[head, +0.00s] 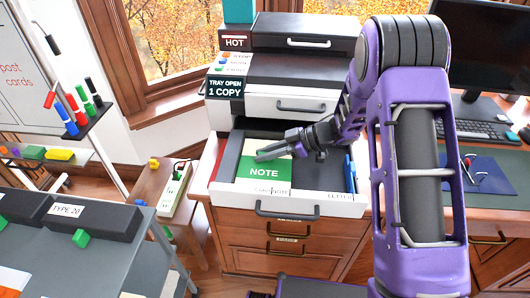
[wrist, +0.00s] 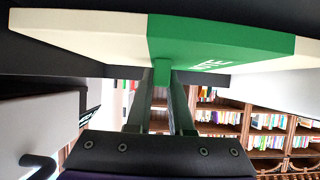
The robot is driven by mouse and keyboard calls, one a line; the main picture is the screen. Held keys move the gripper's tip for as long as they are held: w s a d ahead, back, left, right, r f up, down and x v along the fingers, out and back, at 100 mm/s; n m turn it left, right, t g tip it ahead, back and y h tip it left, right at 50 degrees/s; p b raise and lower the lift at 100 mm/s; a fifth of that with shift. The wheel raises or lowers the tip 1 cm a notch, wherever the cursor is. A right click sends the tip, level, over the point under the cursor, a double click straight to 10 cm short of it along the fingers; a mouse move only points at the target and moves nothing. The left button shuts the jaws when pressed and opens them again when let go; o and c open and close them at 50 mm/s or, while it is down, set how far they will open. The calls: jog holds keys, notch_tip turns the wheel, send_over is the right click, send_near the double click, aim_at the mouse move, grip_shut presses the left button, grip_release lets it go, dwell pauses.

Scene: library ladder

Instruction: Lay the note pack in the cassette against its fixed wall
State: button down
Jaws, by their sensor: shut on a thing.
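The note pack (head: 262,173) is a cream stack with a green band reading NOTE. In the head view it appears over the left part of the cassette (head: 229,196), the pulled-out printer tray with a white front. My gripper (head: 262,153) reaches in from the right and is shut on the pack. In the wrist view the pack (wrist: 220,39) spans the top, with the fingers (wrist: 161,78) meeting at its green band. I cannot tell whether the pack touches the cassette floor or its wall. Blue guides (head: 350,173) stand at the cassette's right side.
The printer (head: 290,72) stands behind the cassette, with a TRAY OPEN 1 COPY display (head: 226,87). A wooden drawer cabinet (head: 280,245) is below. At right are a blue desk mat (head: 485,174) and a keyboard (head: 482,130). A grey table (head: 120,250) is at left.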

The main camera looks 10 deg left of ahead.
jog(key=shift+f, duration=0.35)
jog(key=c, duration=0.7)
grip_release()
